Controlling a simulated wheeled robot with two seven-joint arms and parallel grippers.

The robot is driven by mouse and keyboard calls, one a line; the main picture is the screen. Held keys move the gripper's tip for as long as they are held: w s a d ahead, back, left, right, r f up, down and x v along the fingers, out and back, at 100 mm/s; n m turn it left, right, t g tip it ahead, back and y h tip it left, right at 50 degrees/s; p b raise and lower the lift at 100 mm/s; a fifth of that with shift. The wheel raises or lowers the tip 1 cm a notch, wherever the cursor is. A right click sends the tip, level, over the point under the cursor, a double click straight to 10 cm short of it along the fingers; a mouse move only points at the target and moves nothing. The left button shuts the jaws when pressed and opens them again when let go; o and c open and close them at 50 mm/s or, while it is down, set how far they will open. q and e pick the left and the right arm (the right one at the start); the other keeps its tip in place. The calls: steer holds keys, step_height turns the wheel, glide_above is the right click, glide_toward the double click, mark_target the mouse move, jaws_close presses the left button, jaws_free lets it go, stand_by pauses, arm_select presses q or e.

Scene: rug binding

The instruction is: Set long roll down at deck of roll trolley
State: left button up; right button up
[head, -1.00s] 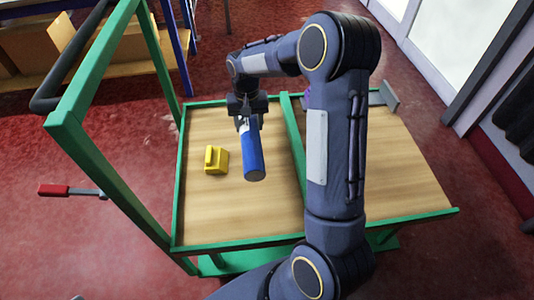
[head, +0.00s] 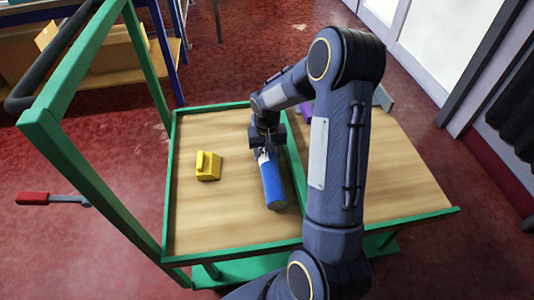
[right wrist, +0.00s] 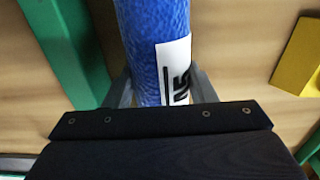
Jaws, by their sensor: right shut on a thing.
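The long roll (head: 273,186) is a blue cylinder with a white label, which also shows in the right wrist view (right wrist: 140,40). My right gripper (head: 264,150) is shut around the roll near its far end. The roll slants toward the front over the left half of the wooden deck (head: 220,225) of the roll trolley, close to the green middle bar. I cannot tell whether it touches the deck. The trolley has a green frame and a tall green handle frame on the left. My left gripper is not in view.
A yellow block (head: 208,166) sits on the deck left of the roll. A purple thing (head: 305,112) and a grey bracket (head: 382,97) are partly hidden behind my arm. A red-handled lever (head: 33,198) sticks out at left. Bare deck lies in front of the yellow block.

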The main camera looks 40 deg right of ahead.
steer(key=shift+f, duration=0.1)
steer(key=o, duration=1.1)
steer(key=shift+r, duration=0.25)
step_height(320, 180, up, 11)
steer(key=p, duration=0.3)
steer(key=shift+f, duration=0.2)
steer(key=s+a+r+n+t+y, duration=0.2)
steer(key=s+a+r+t, duration=0.1)
steer(key=s+a+r, duration=0.6)
steer(key=s+a+r+n+t+y, duration=0.1)
steer(key=s+a+r+n+t, duration=0.1)
steer(key=s+a, duration=0.5)
steer(key=s, duration=0.5)
steer(key=shift+a+t+y, duration=0.3)
steer(key=shift+a+y, duration=0.1)
